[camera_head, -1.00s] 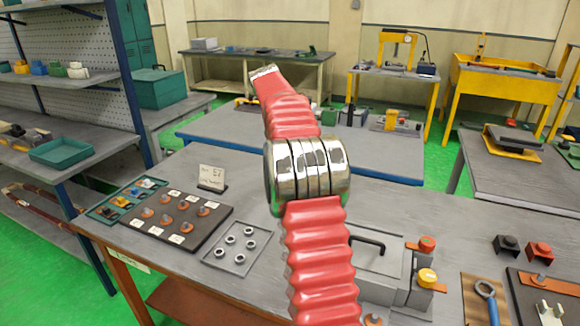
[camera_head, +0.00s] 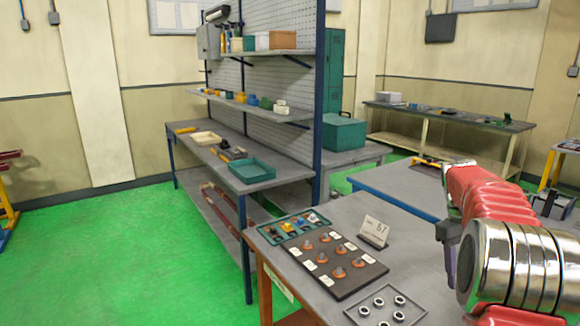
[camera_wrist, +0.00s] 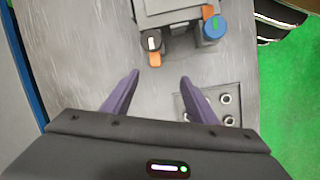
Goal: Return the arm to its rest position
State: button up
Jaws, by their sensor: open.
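My red ribbed arm (camera_head: 485,205) with its shiny metal joint (camera_head: 515,270) is at the right edge of the head view. It stands over the grey workbench (camera_head: 330,212). A dark and purple part of my gripper (camera_head: 450,252) shows beside the joint, mostly hidden by the arm. In the wrist view, my gripper (camera_wrist: 160,80) has its two purple fingers spread apart with nothing between them.
The grey device (camera_wrist: 178,12) has a blue knob (camera_wrist: 214,27). A tray of rings (camera_head: 384,308) lies near a dark board of parts (camera_head: 333,262) and a card (camera_head: 374,232). Shelving (camera_head: 240,150) stands left. Green floor (camera_head: 130,240) is clear.

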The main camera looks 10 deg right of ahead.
jog(key=s+a+r+t, duration=0.1)
jog(key=s+a+t, duration=0.1)
jog(key=s+a, duration=0.5)
jog(key=s+a+r+m+t+y, duration=0.1)
jog(key=s+a+t, duration=0.2)
jog(key=s+a, duration=0.5)
jog(key=s+a+t, duration=0.3)
jog(key=s+a, duration=0.5)
jog(key=a, duration=1.1)
jog(key=shift+a+r+y, duration=0.2)
jog(key=shift+r+y, duration=0.2)
